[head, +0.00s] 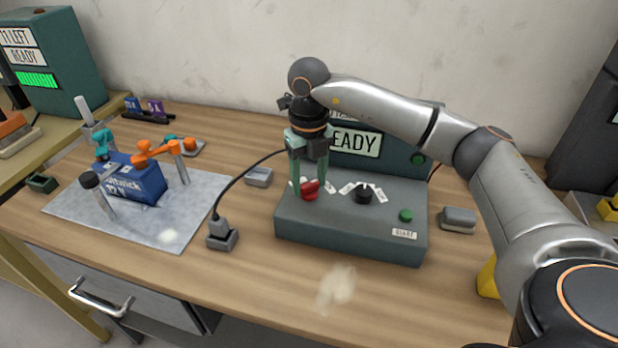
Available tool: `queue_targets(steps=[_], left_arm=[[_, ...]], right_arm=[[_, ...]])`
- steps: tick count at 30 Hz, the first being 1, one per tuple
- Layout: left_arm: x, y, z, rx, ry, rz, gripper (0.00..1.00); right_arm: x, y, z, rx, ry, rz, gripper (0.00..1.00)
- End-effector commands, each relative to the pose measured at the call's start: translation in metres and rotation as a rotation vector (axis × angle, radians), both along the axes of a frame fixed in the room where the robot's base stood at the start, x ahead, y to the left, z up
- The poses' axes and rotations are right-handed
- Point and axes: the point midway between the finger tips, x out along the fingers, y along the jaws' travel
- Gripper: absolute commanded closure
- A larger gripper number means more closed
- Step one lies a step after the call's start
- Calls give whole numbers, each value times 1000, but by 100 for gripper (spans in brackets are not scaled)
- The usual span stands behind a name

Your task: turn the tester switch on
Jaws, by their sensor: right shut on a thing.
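The tester (345,230) is a dark green box with a sloped top and a raised back panel that carries a sign (357,143) of which "EADY" shows. On its top sit a red switch knob (309,191), a black knob (363,194) and a green button (405,215) above a "START" label. My right gripper (308,188) points down over the left part of the top, with its green fingers shut on the red knob. The gripper and arm cover part of the back panel. My left gripper is not in view.
A blue block (136,182) with orange and teal clamps stands on a grey mat (170,230) at left. A black cable runs from a plug in a socket block (221,236) to the tester. Small grey blocks lie beside the tester (458,219).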

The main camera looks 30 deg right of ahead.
Motion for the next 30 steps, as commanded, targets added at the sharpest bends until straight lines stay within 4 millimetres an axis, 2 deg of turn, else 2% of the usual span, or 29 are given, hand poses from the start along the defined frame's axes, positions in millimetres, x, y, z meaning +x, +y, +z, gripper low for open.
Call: queue_targets(steps=[1, 8, 18, 23, 30], left_arm=[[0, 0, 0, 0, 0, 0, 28], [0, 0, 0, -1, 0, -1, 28], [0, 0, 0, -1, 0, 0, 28], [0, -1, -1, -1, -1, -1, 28], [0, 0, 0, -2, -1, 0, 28]], right_arm=[[1, 0, 1, 1, -4, -5, 39], [0, 0, 0, 1, -2, -3, 13], [1, 0, 5, 1, -3, -1, 12], [1, 0, 29, 2, -5, -1, 12], [1, 0, 85, 1, -7, -2, 12]])
